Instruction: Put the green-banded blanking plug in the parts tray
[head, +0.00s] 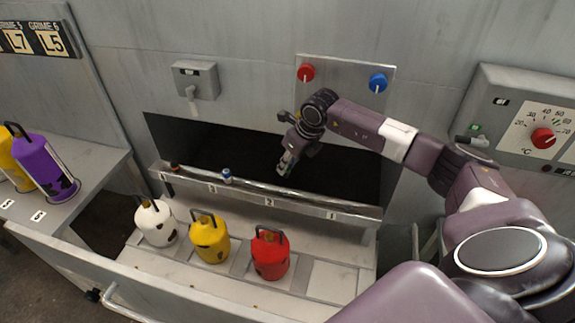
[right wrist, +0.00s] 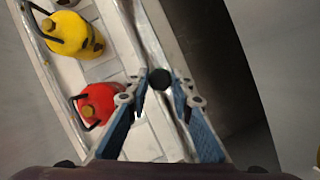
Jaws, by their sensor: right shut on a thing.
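My right gripper (head: 286,162) is over the dark opening, just behind the metal rail, pointing down. In the right wrist view its two blue-sided fingers (right wrist: 160,85) close at their tips on a small dark round-ended piece (right wrist: 160,78). I take this piece for the blanking plug, but its green band is not clear. Two other small pieces stand on the rail: a brown one (head: 175,167) at the left and a blue-and-white one (head: 227,176) nearer the middle. I cannot pick out a parts tray for certain. My left gripper is not in view.
White (head: 156,222), yellow (head: 210,240) and red (head: 270,254) canisters stand in the bay below the numbered rail (head: 310,203). The bay's right slot is empty. A purple canister (head: 48,168) stands on the left bench. Red (head: 306,72) and blue (head: 378,82) knobs are on the wall panel.

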